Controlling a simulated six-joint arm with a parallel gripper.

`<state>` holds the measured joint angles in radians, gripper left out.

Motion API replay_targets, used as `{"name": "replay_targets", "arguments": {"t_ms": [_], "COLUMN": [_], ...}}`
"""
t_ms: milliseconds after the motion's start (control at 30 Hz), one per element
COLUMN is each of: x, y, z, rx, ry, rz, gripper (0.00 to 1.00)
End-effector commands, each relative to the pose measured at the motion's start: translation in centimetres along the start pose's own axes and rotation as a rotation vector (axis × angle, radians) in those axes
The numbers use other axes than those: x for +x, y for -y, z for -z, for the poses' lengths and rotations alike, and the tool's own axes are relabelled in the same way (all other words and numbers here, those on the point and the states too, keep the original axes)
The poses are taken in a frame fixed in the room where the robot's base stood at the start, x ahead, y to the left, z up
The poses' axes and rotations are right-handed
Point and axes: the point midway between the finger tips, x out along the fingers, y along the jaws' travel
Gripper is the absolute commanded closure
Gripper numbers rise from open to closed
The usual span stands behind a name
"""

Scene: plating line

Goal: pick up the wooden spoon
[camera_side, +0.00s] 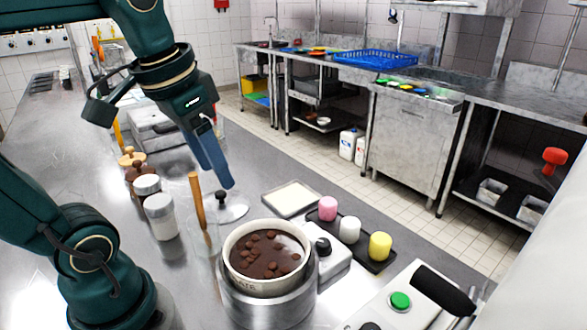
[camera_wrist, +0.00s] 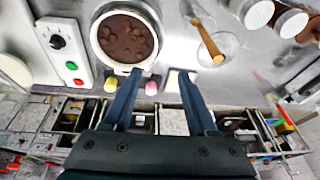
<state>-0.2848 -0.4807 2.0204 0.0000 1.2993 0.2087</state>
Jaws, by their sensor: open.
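The wooden spoon's pale brown handle (camera_side: 196,200) stands nearly upright in the side view, left of the chocolate pot. Its lower part seems to be in a clear vessel that is hard to make out. In the wrist view the spoon (camera_wrist: 209,42) shows at the upper right, beyond my right-hand finger. My gripper (camera_side: 228,186) hangs tilted above the table, to the right of the spoon handle and apart from it. In the wrist view my gripper (camera_wrist: 160,73) has its two blue fingers spread, with nothing held between them.
A pot of melted chocolate (camera_side: 232,267) sits on a metal warmer close by. A black tray (camera_side: 372,262) holds pink, white and yellow pieces. White-lidded jars (camera_side: 161,217) stand left of the spoon. A clear lid with a black knob (camera_side: 221,196) lies behind it.

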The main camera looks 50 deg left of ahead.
Motion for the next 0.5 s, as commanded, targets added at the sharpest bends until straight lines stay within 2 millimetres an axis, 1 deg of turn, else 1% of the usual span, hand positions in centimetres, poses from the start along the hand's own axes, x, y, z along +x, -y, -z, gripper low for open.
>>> {"name": "replay_targets", "arguments": {"t_ms": [33, 200, 500], "x": [0.2, 0.5, 1.1], "y": [1.0, 3.9, 8.1], "z": [0.3, 0.8, 0.6], "rx": [-0.019, -0.054, -0.106], "ry": [0.035, 0.135, 0.262], "rz": [0.007, 0.01, -0.024], "gripper": [0.42, 0.42, 0.42]}}
